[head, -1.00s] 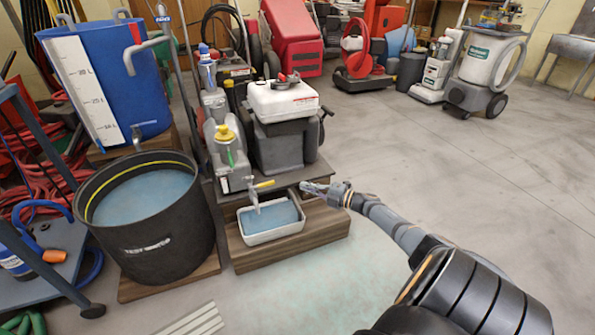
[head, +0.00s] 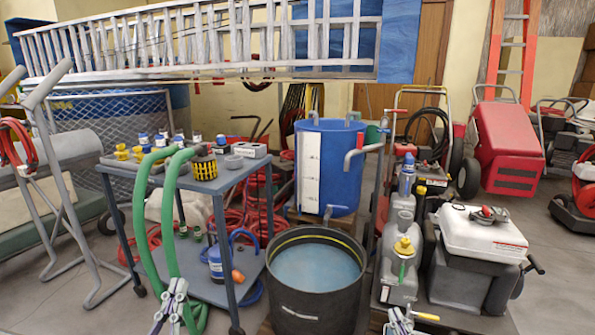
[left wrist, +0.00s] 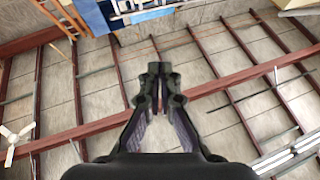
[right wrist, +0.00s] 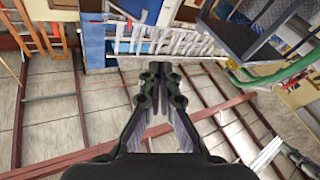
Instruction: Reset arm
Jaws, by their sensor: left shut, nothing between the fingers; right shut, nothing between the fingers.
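My left gripper (head: 173,297) shows at the bottom edge of the head view, pointing up, in front of the blue-grey cart. Its fingertips meet in the left wrist view (left wrist: 160,72), with nothing between them. My right gripper (head: 402,322) shows at the bottom edge of the head view, pointing up, right of the black bucket. In the right wrist view its fingertips (right wrist: 160,72) also meet, empty. Both wrist views look up at roof beams and the ceiling. Most of both arms lies below the head view.
A cart (head: 216,182) with bottles and green hoses stands at left. A black bucket (head: 310,305) of water stands in the middle, a blue tank (head: 340,170) behind it. A white-topped machine (head: 478,235) stands at right. A ladder (head: 210,45) hangs across the back.

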